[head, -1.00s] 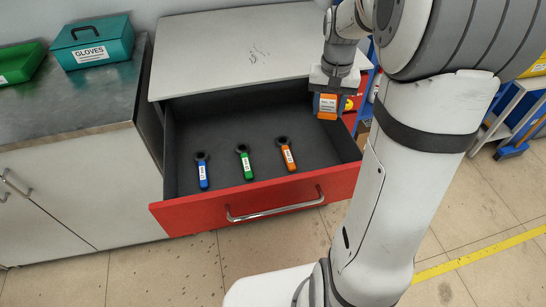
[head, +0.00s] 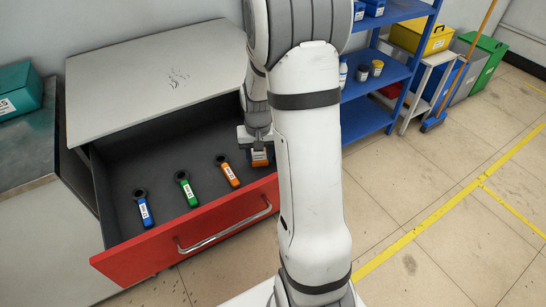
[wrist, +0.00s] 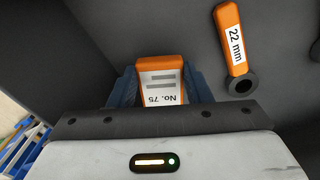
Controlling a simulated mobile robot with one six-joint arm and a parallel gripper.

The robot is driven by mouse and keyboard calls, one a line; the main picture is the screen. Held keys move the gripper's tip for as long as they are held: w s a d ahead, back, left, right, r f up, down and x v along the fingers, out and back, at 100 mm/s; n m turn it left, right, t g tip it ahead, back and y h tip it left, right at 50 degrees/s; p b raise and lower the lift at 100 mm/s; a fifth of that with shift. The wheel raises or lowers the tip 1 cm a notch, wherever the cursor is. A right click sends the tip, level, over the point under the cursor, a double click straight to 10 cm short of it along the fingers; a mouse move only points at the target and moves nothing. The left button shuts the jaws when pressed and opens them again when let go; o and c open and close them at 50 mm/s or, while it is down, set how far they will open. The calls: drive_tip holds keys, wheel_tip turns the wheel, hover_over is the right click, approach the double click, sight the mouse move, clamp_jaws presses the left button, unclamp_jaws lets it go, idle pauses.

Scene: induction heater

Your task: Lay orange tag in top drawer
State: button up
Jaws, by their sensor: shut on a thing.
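My gripper (head: 259,150) is over the right end of the open top drawer (head: 205,238), partly hidden by my arm in the head view. It is shut on the orange tag (wrist: 160,80), which carries a white label reading "No. 75" in the wrist view. The tag also shows small under the jaws in the head view (head: 260,158). The drawer has a red front and a dark floor. I cannot tell whether the tag touches the drawer floor.
In the drawer lie a blue wrench (head: 144,211), a green wrench (head: 187,189) and an orange wrench (head: 229,172), also seen in the wrist view with a "22 mm" label (wrist: 234,45). A blue shelf (head: 370,112) stands to the right. Open floor lies at front right.

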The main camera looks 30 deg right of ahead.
sight(260, 159)
drive_tip(key=shift+f, duration=1.55)
drive_tip(key=shift+f, duration=0.2)
drive_tip(key=o, duration=1)
drive_tip(key=shift+r, duration=0.1)
drive_tip(key=shift+c, duration=0.2)
